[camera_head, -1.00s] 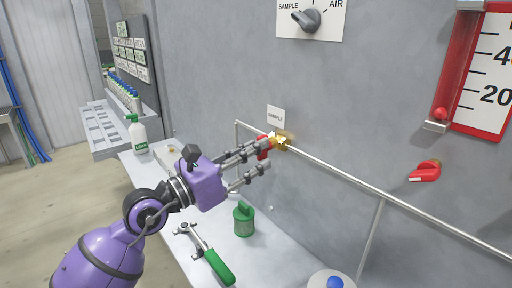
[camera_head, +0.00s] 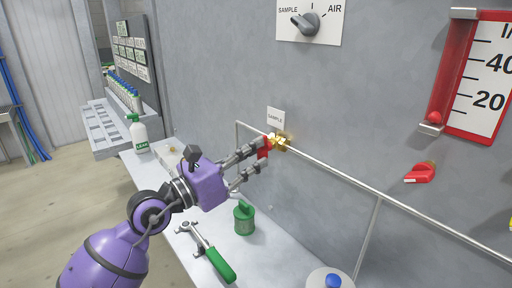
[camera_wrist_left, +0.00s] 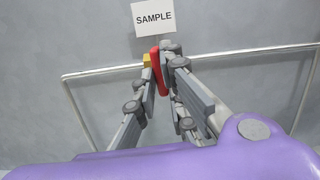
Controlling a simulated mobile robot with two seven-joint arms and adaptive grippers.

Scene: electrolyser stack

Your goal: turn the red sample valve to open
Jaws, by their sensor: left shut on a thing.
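The red sample valve handle (camera_head: 263,148) sits on a brass valve body (camera_head: 280,141) on a thin pipe along the grey wall, under a small SAMPLE label (camera_head: 276,117). My left gripper (camera_head: 258,158) is at the handle. In the left wrist view the red handle (camera_wrist_left: 159,72) stands nearly upright between the fingers of my left gripper (camera_wrist_left: 163,78), which are shut on it. A bit of brass (camera_wrist_left: 147,61) shows to its left; the rest of the valve is hidden behind the fingers. My right gripper is in neither view.
A second red handle (camera_head: 420,173) is on the wall at the right, below a red-framed gauge (camera_head: 487,85). A selector knob (camera_head: 306,22) is above. The bench (camera_head: 262,258) holds a green-handled tool (camera_head: 211,252), a green container (camera_head: 244,218) and a spray bottle (camera_head: 138,134).

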